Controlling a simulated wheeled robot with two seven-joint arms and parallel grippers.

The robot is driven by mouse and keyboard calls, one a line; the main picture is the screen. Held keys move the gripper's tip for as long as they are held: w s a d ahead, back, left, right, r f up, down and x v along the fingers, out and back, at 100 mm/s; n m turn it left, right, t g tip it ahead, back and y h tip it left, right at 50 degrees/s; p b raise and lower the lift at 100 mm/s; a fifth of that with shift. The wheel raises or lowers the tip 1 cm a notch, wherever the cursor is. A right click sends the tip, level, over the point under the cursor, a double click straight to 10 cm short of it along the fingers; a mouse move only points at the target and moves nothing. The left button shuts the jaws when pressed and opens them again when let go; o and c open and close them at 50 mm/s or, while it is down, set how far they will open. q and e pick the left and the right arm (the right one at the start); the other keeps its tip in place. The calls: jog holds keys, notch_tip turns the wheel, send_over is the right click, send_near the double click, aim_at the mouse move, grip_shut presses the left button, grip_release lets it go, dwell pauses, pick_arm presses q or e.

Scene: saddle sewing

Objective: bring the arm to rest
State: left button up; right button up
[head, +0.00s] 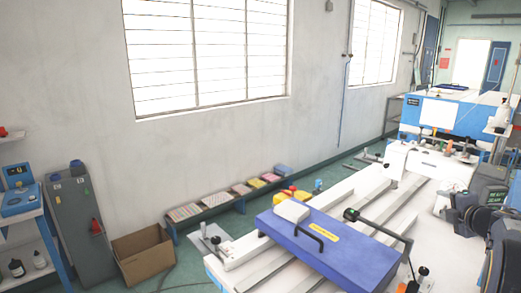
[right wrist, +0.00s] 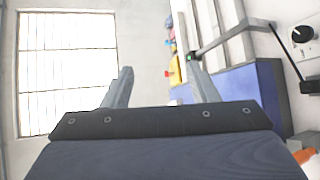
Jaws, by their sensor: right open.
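My right gripper (right wrist: 160,67) shows in the right wrist view with its two grey fingers well apart and nothing between them. Behind the right finger lies a blue case (right wrist: 262,85), and the window and wall fill the left side. Dark rounded parts stand at the right edge of the head view, but the right fingers cannot be made out there. My left gripper is in neither view.
In the head view the blue case (head: 335,255) lies on a white table (head: 236,272) with raised rails. A black bent bar (head: 385,230) reaches over it. A cardboard box (head: 143,255) and a low shelf (head: 215,208) stand along the wall.

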jog(key=s+a+r+m+g+h, duration=0.1)
jog(key=s+m+h, duration=0.2)
jog(key=s+m, duration=0.4)
jog(key=s+a+r+m+h, duration=0.1)
jog(key=s+r+m+h, duration=0.1)
jog(key=s+m, duration=0.45)
jog(key=s+a+f+m+g+y, duration=0.2)
jog(key=s+a+f, duration=0.3)
jog(key=s+a, duration=0.3)
jog(key=s+a+f+m+g+y+b, duration=0.1)
jog(key=s+a+f+m+g+y, duration=0.2)
jog(key=s+a, duration=0.6)
jog(key=s+a+f+m+g+y, duration=0.2)
jog(key=s+a+f+y, duration=0.3)
jog(key=a, duration=1.1)
jog(key=s+f, duration=0.2)
jog(key=s, duration=0.1)
jog(key=shift+s+g+b, duration=0.2)
jog(key=shift+g+b, duration=0.15)
jog(key=shift+g, duration=0.05)
jog(key=shift+d+f+m, duration=0.1)
jog(key=shift+m, duration=0.15)
jog(key=shift+c, duration=0.2)
